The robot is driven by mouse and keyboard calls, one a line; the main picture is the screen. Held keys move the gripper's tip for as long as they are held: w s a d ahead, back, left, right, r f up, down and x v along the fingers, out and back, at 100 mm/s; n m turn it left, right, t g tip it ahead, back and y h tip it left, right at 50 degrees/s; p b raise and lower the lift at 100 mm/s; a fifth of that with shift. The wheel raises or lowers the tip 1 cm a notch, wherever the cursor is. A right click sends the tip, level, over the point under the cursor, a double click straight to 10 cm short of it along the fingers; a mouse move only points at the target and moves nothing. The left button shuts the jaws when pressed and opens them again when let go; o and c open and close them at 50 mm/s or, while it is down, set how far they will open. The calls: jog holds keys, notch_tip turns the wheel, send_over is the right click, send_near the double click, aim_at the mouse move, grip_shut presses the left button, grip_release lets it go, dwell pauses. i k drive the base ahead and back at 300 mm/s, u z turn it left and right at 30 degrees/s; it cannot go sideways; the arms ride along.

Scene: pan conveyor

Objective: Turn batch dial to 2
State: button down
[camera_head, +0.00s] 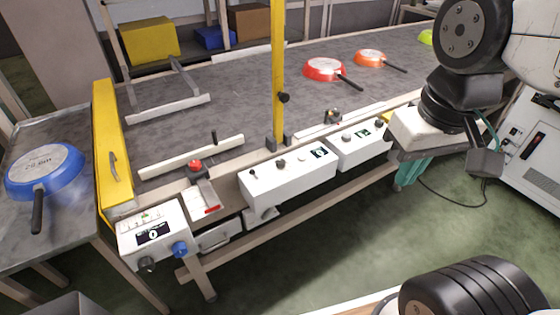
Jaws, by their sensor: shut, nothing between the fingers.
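A white control box (155,236) stands at the front left corner of the conveyor. It carries a small black display (153,232) with a white figure that looks like 0. A black dial (148,264) and a blue knob (180,249) are on its front face. The lettering is too small to read, so I cannot tell for sure which is the batch dial. My gripper (485,162) is at the right, beyond the conveyor's front edge, far from this box. It is shut and empty; its fingertips are hard to make out.
A yellow post (278,75) rises from the conveyor's front edge. More white panels (290,180) line that edge. A red pan (324,69) and an orange pan (370,58) lie on the belt. A blue pan (45,172) lies on the left table. Green floor is open in front.

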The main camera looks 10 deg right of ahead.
aim_at(281, 163)
jog(key=k, duration=0.5)
jog(key=z, duration=1.1)
jog(key=i, duration=0.95)
jog(key=u, duration=1.7)
